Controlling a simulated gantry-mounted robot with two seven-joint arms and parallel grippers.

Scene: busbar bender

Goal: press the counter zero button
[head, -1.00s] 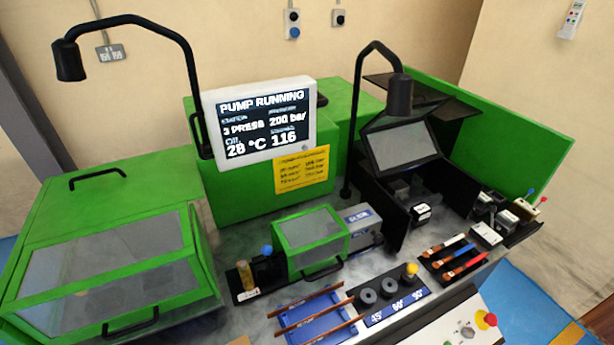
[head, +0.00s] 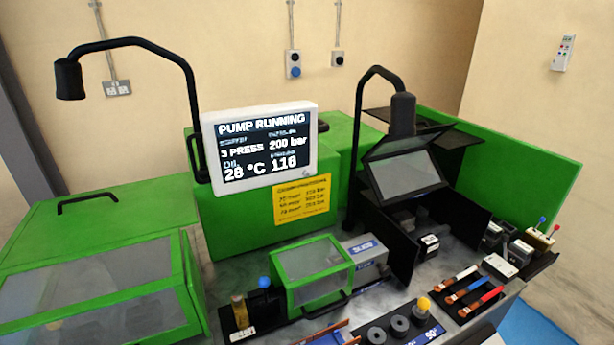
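The display screen (head: 260,148) stands on the green cabinet and reads PUMP RUNNING, 3 PRESS, 200 bar, 28 °C and 116. The labels above the figures are too blurred to read surely. A button marked as counter zero cannot be made out. On the wall, a grey box with a blue button (head: 295,71) and a second box with a dark button (head: 338,60) hang on conduits. Neither of my grippers is in view.
A green hood with clear panes (head: 95,285) fills the left. A small green guard (head: 312,270) and black-walled station (head: 405,180) stand on the bench. Two black gooseneck lamps (head: 68,80) (head: 403,115) rise above it. Colored-handled tools (head: 468,290) lie in a tray at right.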

